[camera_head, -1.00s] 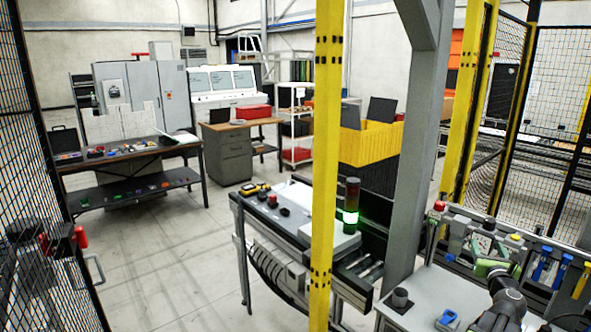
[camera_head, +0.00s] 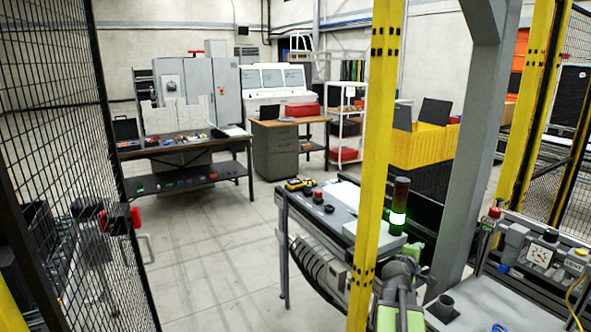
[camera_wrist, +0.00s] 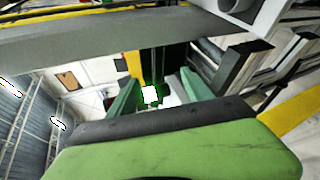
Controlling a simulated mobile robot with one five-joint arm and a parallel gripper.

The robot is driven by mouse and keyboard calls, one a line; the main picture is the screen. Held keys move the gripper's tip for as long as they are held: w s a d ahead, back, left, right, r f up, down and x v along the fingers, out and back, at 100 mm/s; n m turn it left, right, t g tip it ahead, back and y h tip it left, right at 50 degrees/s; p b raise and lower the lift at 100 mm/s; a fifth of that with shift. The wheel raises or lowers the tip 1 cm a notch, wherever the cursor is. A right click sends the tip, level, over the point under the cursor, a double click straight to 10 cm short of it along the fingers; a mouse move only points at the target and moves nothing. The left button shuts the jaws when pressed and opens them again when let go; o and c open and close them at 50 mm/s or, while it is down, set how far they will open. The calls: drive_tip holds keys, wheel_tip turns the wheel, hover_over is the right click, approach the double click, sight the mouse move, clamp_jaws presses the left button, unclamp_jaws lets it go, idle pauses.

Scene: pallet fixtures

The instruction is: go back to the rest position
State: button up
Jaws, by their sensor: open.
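My gripper (camera_wrist: 160,92) shows in the wrist view with its two dark green fingers apart and nothing held between them. A glowing green-white light shows behind the gap. My green and grey arm end (camera_head: 402,290) rises at the bottom of the head view, right of the yellow post and in front of the conveyor bench. Its fingertips are hard to make out there.
A yellow post (camera_head: 374,170) and a grey column (camera_head: 478,140) stand close to my arm. The conveyor bench (camera_head: 330,222) carries a lit signal tower (camera_head: 399,207). A fixture bench (camera_head: 490,300) is at lower right. Mesh fencing (camera_head: 70,130) stands left; the floor (camera_head: 215,250) between is clear.

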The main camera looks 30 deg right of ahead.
drive_tip(key=w+a+f+m+g+y, duration=0.1)
drive_tip(key=w+a+f+m+y, duration=0.2)
drive_tip(key=a, duration=0.6)
drive_tip(key=w+a+f+y+b, duration=0.1)
drive_tip(key=w+a+f, duration=0.3)
drive_tip(key=a, duration=0.5)
drive_tip(key=w+a+f+m+g+y, duration=0.1)
drive_tip(key=w+a+f+m+y, duration=0.15)
drive_tip(key=a+f, duration=0.45)
drive_tip(key=s+a+f+g+y, duration=0.1)
drive_tip(key=s+a+y, duration=0.1)
drive_tip(key=a, duration=0.8)
drive_tip(key=s+a+f+g+y, duration=0.1)
drive_tip(key=s+a+y, duration=0.1)
drive_tip(key=a, duration=0.9)
drive_tip(key=s+a+f+g+y+b, duration=0.1)
drive_tip(key=s+a+f+g+y, duration=0.1)
drive_tip(key=a, duration=0.9)
drive_tip(key=shift+s+a+m, duration=0.15)
drive_tip(key=shift+s+m, duration=0.3)
drive_tip(key=shift+s, duration=0.05)
